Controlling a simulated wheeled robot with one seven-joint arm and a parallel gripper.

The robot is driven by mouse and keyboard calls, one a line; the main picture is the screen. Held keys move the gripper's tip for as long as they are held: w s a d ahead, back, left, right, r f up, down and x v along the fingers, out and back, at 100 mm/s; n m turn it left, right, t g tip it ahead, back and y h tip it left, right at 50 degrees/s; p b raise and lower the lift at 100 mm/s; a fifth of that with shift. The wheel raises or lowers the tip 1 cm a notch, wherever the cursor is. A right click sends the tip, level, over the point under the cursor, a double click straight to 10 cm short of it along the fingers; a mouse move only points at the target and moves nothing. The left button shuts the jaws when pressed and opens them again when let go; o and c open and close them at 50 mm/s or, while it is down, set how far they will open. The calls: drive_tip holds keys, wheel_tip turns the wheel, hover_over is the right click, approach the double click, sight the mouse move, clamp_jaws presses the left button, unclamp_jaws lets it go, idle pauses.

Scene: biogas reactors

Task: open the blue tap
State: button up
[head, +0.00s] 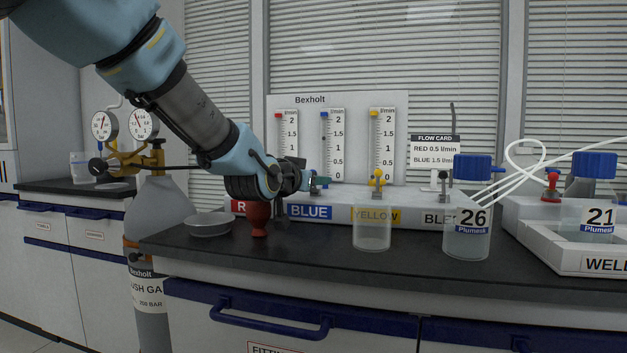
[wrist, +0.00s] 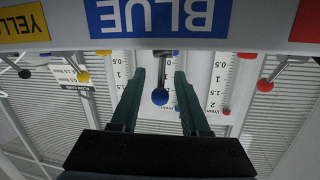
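The blue tap's knob (wrist: 160,97) shows in the wrist view on a short stem below the BLUE label (wrist: 150,14). My gripper (wrist: 159,90) is open, with one finger on each side of the knob. Gaps show between the knob and both fingers. In the head view my gripper (head: 318,182) is at the BLUE section of the white manifold (head: 335,211), and its fingers largely hide the blue tap. The blue flow meter (head: 333,145) stands behind it, with a blue marker near the top of its scale.
The yellow tap (head: 377,180) stands to the right of my gripper. A red cup-like object (head: 259,218) and a glass dish (head: 210,224) are below my wrist. A clear beaker (head: 372,230) and bottle 26 (head: 468,225) stand in front of the manifold.

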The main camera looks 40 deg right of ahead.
drive_tip(key=v, duration=1)
drive_tip(key=shift+a+p, duration=0.3)
drive_tip(key=shift+a, duration=0.05)
drive_tip(key=shift+s, duration=0.15)
